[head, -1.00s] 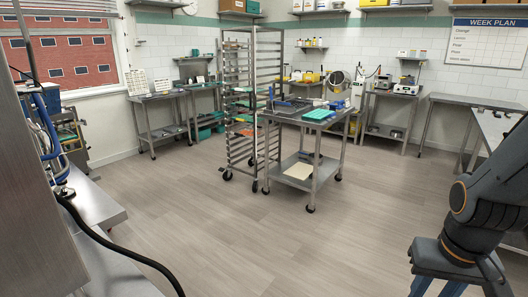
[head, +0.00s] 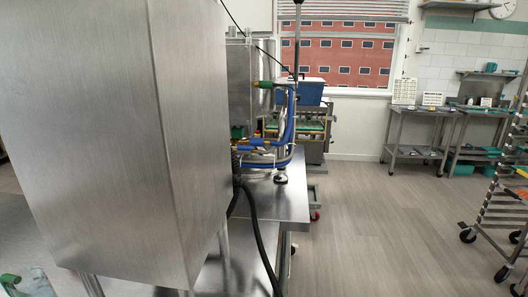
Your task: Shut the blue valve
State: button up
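Blue hoses (head: 291,118) run down behind a large steel cabinet (head: 110,130) in the head view. Small blue and yellow fittings (head: 262,143) sit low beside these hoses, above a steel bench (head: 288,203). They are too small to tell which part is the blue valve or how its handle is turned. A green and brass fitting (head: 263,84) sticks out higher up, near a steel box (head: 240,80). The cabinet may hide more of the piping. My gripper is not in view.
A black hose (head: 262,240) hangs over the bench's front. A machine with a blue top (head: 308,92) stands beyond the bench. A wheeled rack (head: 497,195) is at the right edge. The floor (head: 385,230) between bench and rack is clear.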

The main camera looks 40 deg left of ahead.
aim_at(249, 147)
jog(key=u, duration=0.75)
jog(key=i, duration=1.05)
jog(key=u, duration=0.65)
